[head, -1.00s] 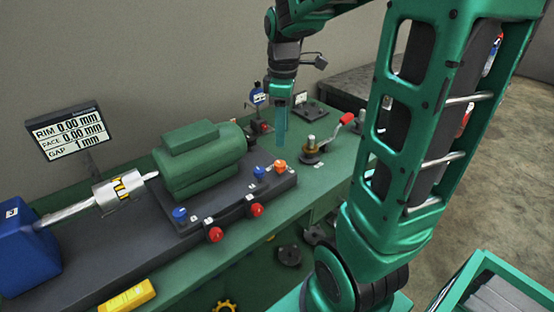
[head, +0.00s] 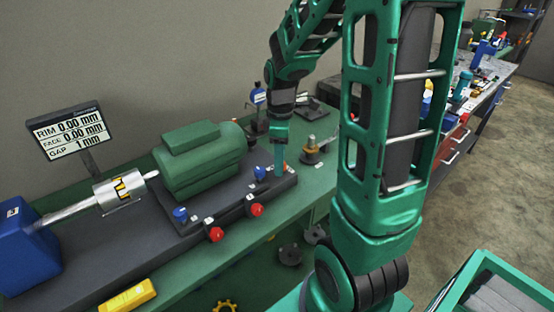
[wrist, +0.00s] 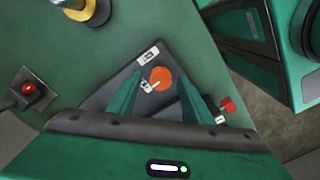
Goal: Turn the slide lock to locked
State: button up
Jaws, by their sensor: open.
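An orange knob (wrist: 162,78) sits on the dark base plate (wrist: 95,102) beside small white labels. It appears to be the slide lock, but the labels are too small to read for certain. My gripper (wrist: 160,88) is open, with one finger on each side of the knob in the wrist view; I cannot tell whether they touch it. In the head view my gripper (head: 279,165) points down at the right end of the plate and hides the orange knob.
A green motor (head: 200,160) stands left of my gripper. Blue knobs (head: 180,214) and red knobs (head: 215,234) line the plate's front edge. A brass-based post (head: 311,150) stands to the right. A display (head: 70,132) is at the far left.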

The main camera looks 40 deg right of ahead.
jog(key=shift+c, duration=0.7)
jog(key=c, duration=0.9)
jog(key=shift+m, duration=0.4)
jog(key=m, duration=0.3)
jog(key=shift+w+m, duration=0.1)
jog(key=shift+m, duration=0.3)
jog(key=m, duration=0.4)
jog(key=shift+m, duration=0.3)
jog(key=m, duration=0.4)
jog(key=shift+d, duration=0.1)
jog(key=m, duration=0.4)
jog(key=shift+m, duration=0.5)
